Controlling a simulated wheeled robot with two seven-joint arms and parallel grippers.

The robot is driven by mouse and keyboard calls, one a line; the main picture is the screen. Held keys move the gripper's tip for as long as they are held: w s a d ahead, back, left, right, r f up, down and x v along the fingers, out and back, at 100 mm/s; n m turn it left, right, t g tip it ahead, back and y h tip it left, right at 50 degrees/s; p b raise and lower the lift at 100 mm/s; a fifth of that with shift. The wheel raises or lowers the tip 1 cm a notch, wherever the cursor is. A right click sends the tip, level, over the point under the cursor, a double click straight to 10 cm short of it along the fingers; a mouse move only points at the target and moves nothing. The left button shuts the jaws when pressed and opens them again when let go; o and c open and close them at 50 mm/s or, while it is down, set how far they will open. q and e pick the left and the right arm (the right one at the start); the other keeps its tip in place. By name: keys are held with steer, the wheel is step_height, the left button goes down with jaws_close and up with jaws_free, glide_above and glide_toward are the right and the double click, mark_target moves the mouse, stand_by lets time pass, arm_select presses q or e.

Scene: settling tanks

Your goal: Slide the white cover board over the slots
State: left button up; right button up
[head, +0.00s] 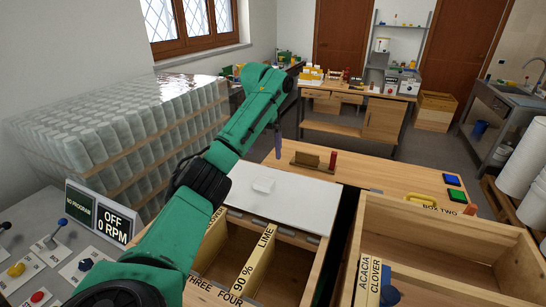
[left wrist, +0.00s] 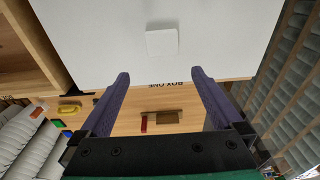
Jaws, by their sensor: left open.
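The white cover board (head: 285,204) lies flat over the far part of the left wooden box (head: 313,268), with a small white raised block (head: 263,185) on top. The near slots show open, with dividers marked "LIME" and "90 %" and front labels "THREE" and "FOUR". My left gripper (head: 278,145) hangs above the table beyond the board's far edge. In the left wrist view the board (left wrist: 100,40) and its block (left wrist: 162,42) lie ahead of the open, empty purple fingers (left wrist: 160,78). My right gripper is not in view.
A second wooden box (head: 450,240) stands at right with an "ACACIA CLOVER" divider and a blue thing (head: 388,291) inside. On the table behind are a small wooden block (head: 306,159), a red piece (head: 333,160) and a yellow handle (head: 460,208). A control panel (head: 62,245) is at left.

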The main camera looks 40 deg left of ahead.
mark_target(264, 182)
arm_select(q)
steer(key=f, duration=0.1)
steer(key=s+f+p, duration=0.1)
steer(key=f, duration=0.1)
steer(key=s+f, duration=0.1)
steer(key=shift+a+f, duration=0.1)
steer(key=shift+f, duration=0.25)
steer(key=f, duration=0.1)
steer(key=w+f+p, duration=0.1)
steer(key=f, duration=0.2)
steer(key=shift+w+a+f+p, duration=0.15)
steer(key=shift+w+f+p, duration=0.15)
steer(key=shift+w, duration=0.05)
steer(key=f, duration=0.3)
steer(key=shift+w, duration=0.4)
steer(key=shift+s+f+p, duration=0.15)
steer(key=shift+f+p, duration=0.05)
steer(key=shift+p, duration=0.1)
steer(key=shift+s, duration=0.2)
steer(key=shift+c, duration=0.3)
steer(key=shift+w, duration=0.15)
steer(key=c, duration=1.5)
jaws_close()
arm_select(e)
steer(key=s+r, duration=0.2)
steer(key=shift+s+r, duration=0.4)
